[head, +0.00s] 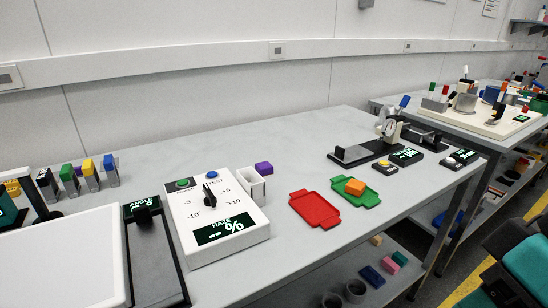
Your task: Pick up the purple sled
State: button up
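A small purple block (264,168), the only clearly purple thing on the bench, sits just behind a white open-topped holder (251,184). The holder hides part of the block's lower front, so I cannot tell whether they touch. I take this block to be the sled; its shape is too small to make out in detail. My gripper is not in view.
A white haze meter (240,240) stands left of the holder. A red tray (315,209) and a green tray (367,200) bearing an orange block (355,187) lie to the right. Coloured pieces stand upright at far left. The bench (280,140) behind the purple block is clear.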

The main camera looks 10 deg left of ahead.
aim_at(265, 169)
jog(key=u, duration=0.3)
jog(key=i, duration=0.65)
jog(key=u, duration=1.1)
jog(key=i, duration=0.45)
jog(key=u, duration=0.5)
